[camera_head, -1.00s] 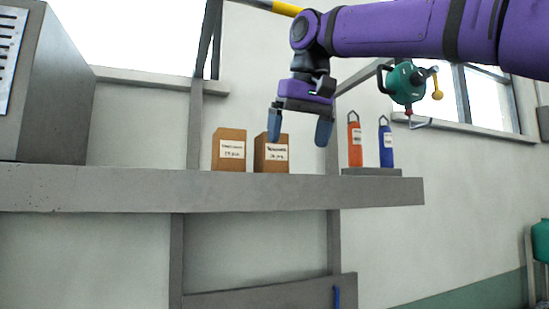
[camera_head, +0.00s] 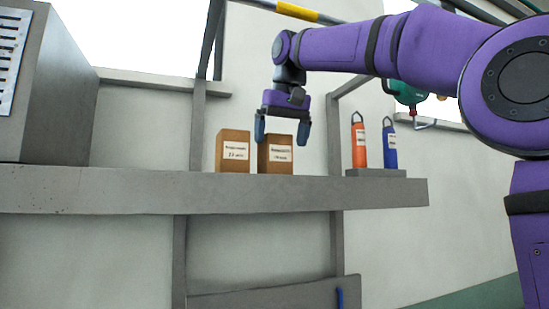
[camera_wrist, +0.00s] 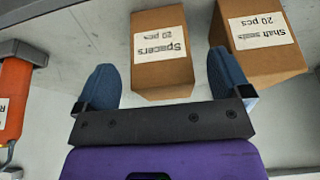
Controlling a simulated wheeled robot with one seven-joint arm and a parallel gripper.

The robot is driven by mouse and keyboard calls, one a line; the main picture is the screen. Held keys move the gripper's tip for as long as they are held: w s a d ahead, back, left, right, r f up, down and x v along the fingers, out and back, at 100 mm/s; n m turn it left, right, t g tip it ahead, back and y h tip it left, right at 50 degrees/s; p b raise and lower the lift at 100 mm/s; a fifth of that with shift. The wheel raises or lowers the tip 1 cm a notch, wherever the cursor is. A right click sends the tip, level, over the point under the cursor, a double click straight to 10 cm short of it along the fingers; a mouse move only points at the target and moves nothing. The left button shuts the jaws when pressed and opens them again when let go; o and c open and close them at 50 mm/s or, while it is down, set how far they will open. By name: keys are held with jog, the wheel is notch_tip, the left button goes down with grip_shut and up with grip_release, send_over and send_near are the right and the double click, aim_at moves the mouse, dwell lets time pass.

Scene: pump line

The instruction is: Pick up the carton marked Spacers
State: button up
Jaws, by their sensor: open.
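The Spacers carton (camera_wrist: 160,55) is a brown box with a white label, in the middle of the wrist view. In the head view it is the right one of two cartons (camera_head: 275,154) on the grey shelf (camera_head: 220,197). My gripper (camera_head: 282,132) is open and empty at about the height of the carton's top. In the wrist view its blue fingers (camera_wrist: 164,80) show on either side of the Spacers carton, with a gap on both sides. I cannot tell whether the fingertips reach down past its top. My gripper hides no part of its label there.
The Shaft seals carton (camera_wrist: 257,45) stands close beside the Spacers carton, near my right finger in the wrist view. An orange bottle (camera_head: 358,145) and a blue one (camera_head: 389,147) stand on a grey base to the right. A grey cabinet (camera_head: 70,95) stands at the left.

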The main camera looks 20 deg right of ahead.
jog(key=w, duration=0.3)
jog(key=shift+w, duration=0.25)
jog(key=shift+w+f, duration=0.25)
jog(key=shift+f, duration=0.35)
jog(key=c, duration=1.2)
jog(key=shift+o, duration=0.2)
jog(key=shift+r, duration=0.2)
